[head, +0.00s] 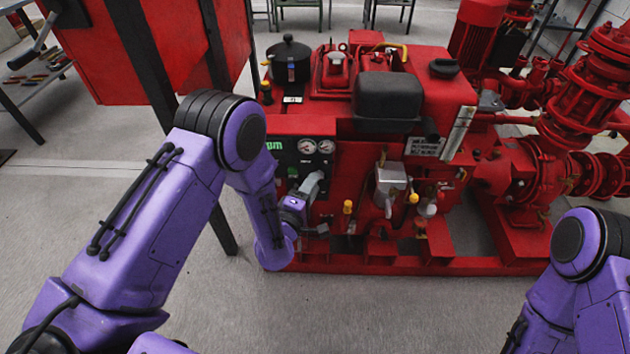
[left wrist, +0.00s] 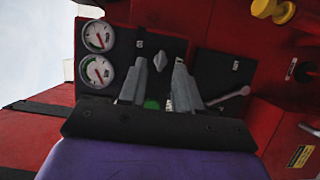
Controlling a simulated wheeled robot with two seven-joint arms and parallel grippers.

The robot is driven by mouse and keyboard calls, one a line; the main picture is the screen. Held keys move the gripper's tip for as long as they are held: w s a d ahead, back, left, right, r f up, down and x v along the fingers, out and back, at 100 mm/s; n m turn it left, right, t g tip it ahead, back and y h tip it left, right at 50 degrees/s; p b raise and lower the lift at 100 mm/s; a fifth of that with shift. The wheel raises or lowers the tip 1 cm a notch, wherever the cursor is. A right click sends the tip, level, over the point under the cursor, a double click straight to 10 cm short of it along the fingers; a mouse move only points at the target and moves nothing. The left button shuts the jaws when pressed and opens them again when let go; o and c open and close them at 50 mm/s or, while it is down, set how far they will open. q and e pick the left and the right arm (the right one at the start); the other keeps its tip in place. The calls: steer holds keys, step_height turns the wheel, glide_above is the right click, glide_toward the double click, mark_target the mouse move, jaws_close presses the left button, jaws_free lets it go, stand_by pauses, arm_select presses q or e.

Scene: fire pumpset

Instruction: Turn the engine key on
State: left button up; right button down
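The red engine pumpset (head: 300,124) has a dark control panel on its near face. In the left wrist view the panel (left wrist: 120,27) carries a small grey knob (left wrist: 160,61), which may be the engine key; I cannot be sure. A green round spot (left wrist: 152,104) shows between the finger bases. My left gripper (head: 316,181) is in front of the panel. In the left wrist view the gripper (left wrist: 161,66) has its fingers apart, with the grey knob just beyond the gap between their tips. Contact cannot be told. My right gripper is out of view.
Two white gauges (left wrist: 97,36) (left wrist: 97,72) sit beside the knob. A grey lever (left wrist: 231,97) is right of the fingers. Yellow-capped parts (head: 348,207) and a grey box (head: 390,180) stand right of my left gripper. A red cabinet (head: 110,60) is behind my left arm.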

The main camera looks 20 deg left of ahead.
arm_select(q)
steer(key=shift+w+d, duration=0.1)
steer(key=shift+w, duration=1.15)
jaws_close()
steer(key=shift+d+r+m+g+y+p, duration=0.15)
steer(key=shift+m+g+y+p, duration=0.5)
steer(key=shift+m+p, duration=1.05)
steer(key=shift+r+m+g+y+p, duration=0.1)
steer(key=shift+m+g+y+p, duration=0.15)
steer(key=shift+m+g+p, duration=1.3)
steer(key=shift+m+t+b, duration=0.3)
steer(key=shift+m+t, duration=0.25)
steer(key=shift+t, duration=0.05)
